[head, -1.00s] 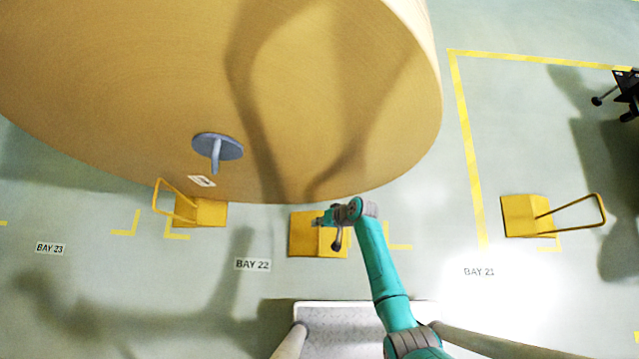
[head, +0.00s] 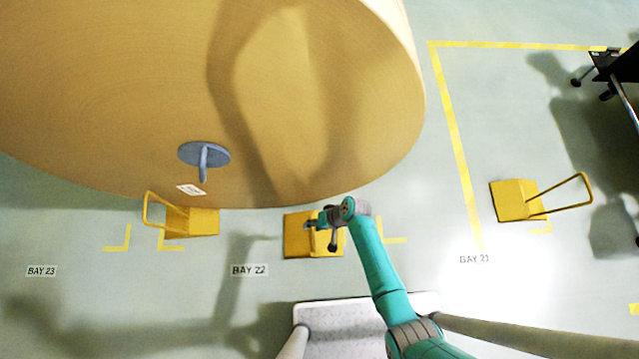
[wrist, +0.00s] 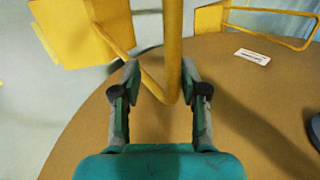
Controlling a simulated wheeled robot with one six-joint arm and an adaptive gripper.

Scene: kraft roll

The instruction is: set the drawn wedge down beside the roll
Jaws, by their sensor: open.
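The yellow wedge (head: 296,241) at BAY 22 sits on the floor close to the lower edge of the big kraft roll (head: 120,90). Whether it touches the roll is hard to tell. My gripper (head: 310,225) is over this wedge and hides part of it. In the wrist view the gripper (wrist: 160,75) is open, with the wedge's yellow tube handle (wrist: 173,35) between its fingers. The wedge's block (wrist: 75,35) shows at upper left there. The roll (wrist: 150,128) fills the lower part of that view.
Another yellow wedge (head: 195,222) with a loop handle stands by the roll at left. A third wedge (head: 512,201) stands at BAY 21. A grey hub (head: 204,153) sticks out of the roll's face. A black wheeled thing (head: 615,68) is at far right. Floor between is clear.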

